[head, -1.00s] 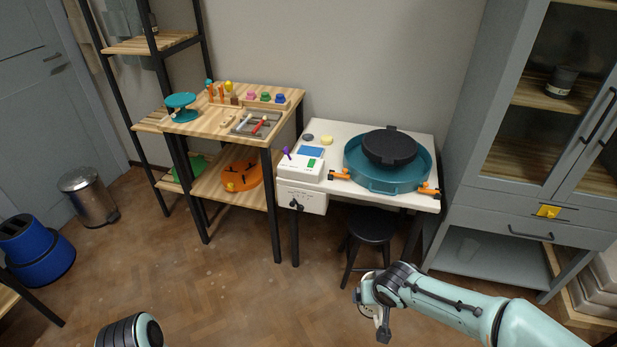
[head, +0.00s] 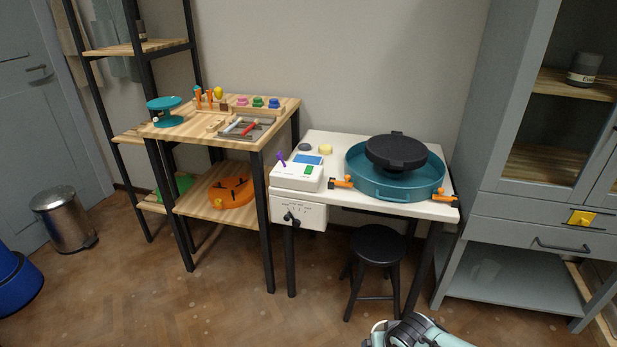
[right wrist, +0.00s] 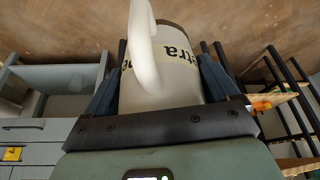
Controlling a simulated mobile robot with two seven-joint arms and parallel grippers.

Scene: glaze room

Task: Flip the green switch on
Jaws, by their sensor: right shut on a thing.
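The green switch (head: 309,169) is a small green patch on top of a white control box (head: 284,181), which also carries a purple lever (head: 281,159). The box sits at the left front of a white table (head: 340,144). Whether the switch is on or off is too small to tell. My right gripper (right wrist: 163,75) is shut on a cream mug (right wrist: 175,85) with dark lettering, its handle facing the wrist camera. In the head view my right arm shows at the bottom edge, well below and right of the switch. My left gripper is not in view.
A teal wheel basin (head: 390,188) with a black disc fills the table's right side. Below the box is a white panel with a black knob (head: 291,218). A black stool (head: 376,245) stands under the table. A wooden shelf (head: 222,200) is left; a grey cabinet (head: 505,215) is right.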

